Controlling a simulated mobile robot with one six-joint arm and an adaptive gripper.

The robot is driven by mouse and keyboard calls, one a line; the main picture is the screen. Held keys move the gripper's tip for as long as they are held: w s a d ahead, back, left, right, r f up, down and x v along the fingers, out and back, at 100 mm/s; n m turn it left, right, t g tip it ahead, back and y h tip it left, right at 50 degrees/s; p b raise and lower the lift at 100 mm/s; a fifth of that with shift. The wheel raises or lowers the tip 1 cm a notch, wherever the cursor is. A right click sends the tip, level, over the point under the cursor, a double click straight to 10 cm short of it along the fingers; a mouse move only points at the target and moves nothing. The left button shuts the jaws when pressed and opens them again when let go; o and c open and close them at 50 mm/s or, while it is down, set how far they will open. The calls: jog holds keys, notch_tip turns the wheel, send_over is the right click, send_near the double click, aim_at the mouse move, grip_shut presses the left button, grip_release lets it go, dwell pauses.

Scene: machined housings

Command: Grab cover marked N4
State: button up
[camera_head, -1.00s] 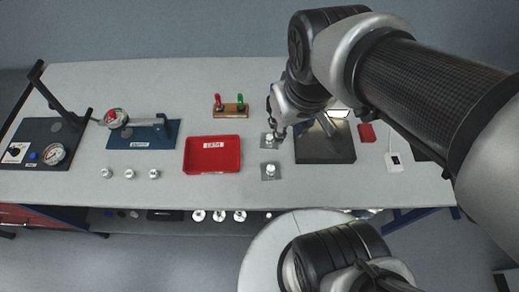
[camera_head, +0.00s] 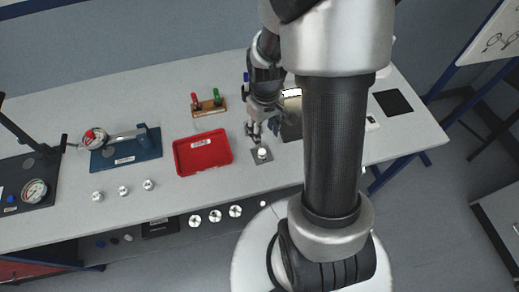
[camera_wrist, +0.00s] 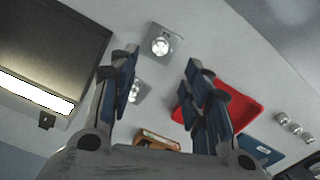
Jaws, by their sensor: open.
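Small silver cylindrical parts stand in view, and I cannot read N4 on any of them. One silver part (camera_head: 262,153) sits on a grey square plate (camera_head: 268,161) just in front of my gripper (camera_head: 254,133). In the wrist view this part or a like one (camera_wrist: 161,46) stands on its plate beyond the fingertips, with a small unreadable label. A second silver part (camera_wrist: 136,88) is partly hidden by the left finger. My gripper (camera_wrist: 161,62) is open with nothing between its fingers. Three more silver parts stand at the left, one of them nearest the tray (camera_head: 148,185).
A red tray (camera_head: 203,152) lies left of the plates. A wooden stand (camera_head: 209,107) with red and green pegs is behind it. A blue gauge fixture (camera_head: 125,155) is further left. A dark box (camera_wrist: 50,55) is close beside my gripper. Round discs (camera_head: 215,216) lie on the lower shelf.

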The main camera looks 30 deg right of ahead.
jog(key=b, duration=0.2)
send_over(262, 151)
jog(key=f, duration=0.7)
jog(key=shift+s, duration=0.35)
jog(key=f, duration=0.1)
jog(key=f+b, duration=0.1)
jog(key=f, duration=0.1)
jog(key=f+b, duration=0.1)
jog(key=f, duration=0.1)
jog(key=shift+w, duration=0.3)
jog(key=shift+c, duration=0.3)
grip_shut()
